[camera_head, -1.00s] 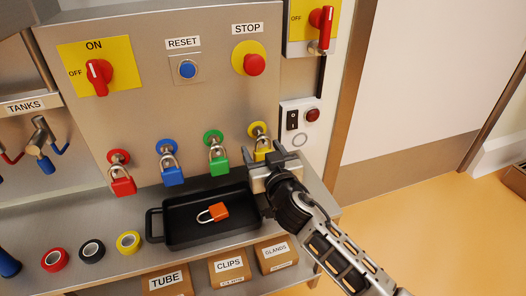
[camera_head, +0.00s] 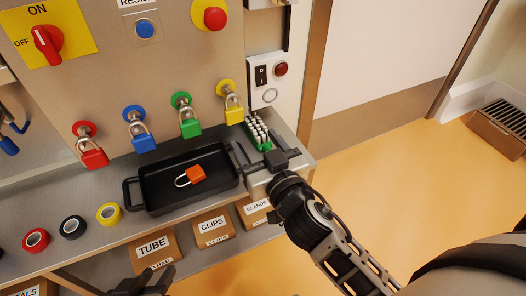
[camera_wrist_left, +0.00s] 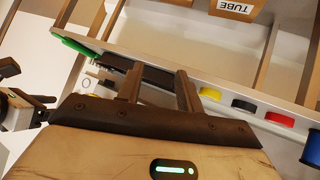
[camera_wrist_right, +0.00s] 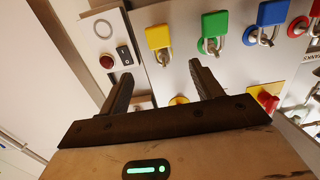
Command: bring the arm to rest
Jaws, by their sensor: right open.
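My right gripper (camera_head: 248,146) is over the right end of the shelf, beside the black tray (camera_head: 160,205) and below the yellow padlock (camera_head: 234,108). It is apart from the padlock. In the right wrist view its fingers (camera_wrist_right: 160,72) stand apart with nothing between them. My left gripper (camera_head: 142,284) is at the bottom edge of the head view, in front of the shelf and partly cut off. In the left wrist view its fingers (camera_wrist_left: 158,74) are spread and empty.
Red (camera_head: 93,156), blue (camera_head: 142,140) and green (camera_head: 190,126) padlocks hang on the panel. An orange padlock (camera_head: 195,173) lies in the tray. Open floor (camera_head: 400,160) lies to the right.

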